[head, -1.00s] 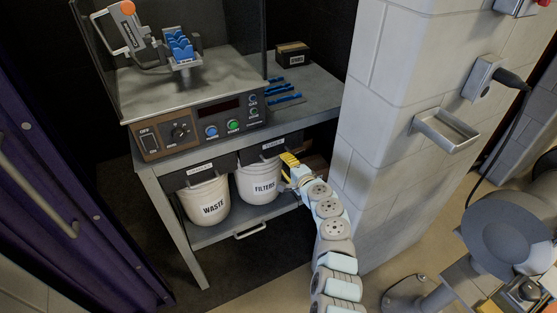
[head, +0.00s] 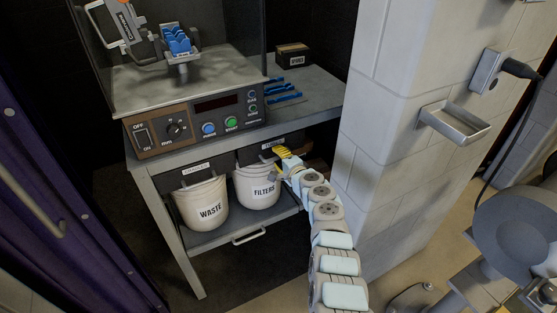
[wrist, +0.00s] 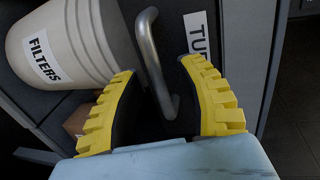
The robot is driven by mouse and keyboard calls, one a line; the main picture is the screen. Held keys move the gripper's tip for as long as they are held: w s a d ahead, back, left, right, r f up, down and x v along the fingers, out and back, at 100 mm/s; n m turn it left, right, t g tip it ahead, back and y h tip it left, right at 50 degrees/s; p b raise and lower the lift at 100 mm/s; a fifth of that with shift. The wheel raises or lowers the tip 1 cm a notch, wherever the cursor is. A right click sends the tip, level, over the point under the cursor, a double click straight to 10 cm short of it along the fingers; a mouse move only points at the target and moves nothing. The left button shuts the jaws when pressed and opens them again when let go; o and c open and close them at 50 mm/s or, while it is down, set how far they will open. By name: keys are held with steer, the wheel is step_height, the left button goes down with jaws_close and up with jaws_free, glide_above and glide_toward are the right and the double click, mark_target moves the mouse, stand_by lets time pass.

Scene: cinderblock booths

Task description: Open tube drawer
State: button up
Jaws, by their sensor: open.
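The tube drawer is the right one of two dark drawers under the bench top. Its front (head: 250,153) shows in the head view above the filters bucket. In the wrist view its dark front (wrist: 180,30) carries a white label reading "TUB", cut off by my finger. A grey metal bar handle (wrist: 150,45) stands upright in that picture. My gripper (head: 279,152) has yellow ribbed fingers and is at this drawer front. In the wrist view my gripper (wrist: 159,68) is open, with the handle between its two fingers. I cannot see clear contact. The drawer looks shut.
A white filters bucket (head: 256,187) hangs or stands just below the drawer, close to my gripper. A waste bucket (head: 203,204) is left of it. A block wall (head: 375,160) rises just right of my arm. A lower shelf (head: 222,235) has its own handle.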

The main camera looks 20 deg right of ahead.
jaws_close()
steer(key=shift+s, duration=0.1)
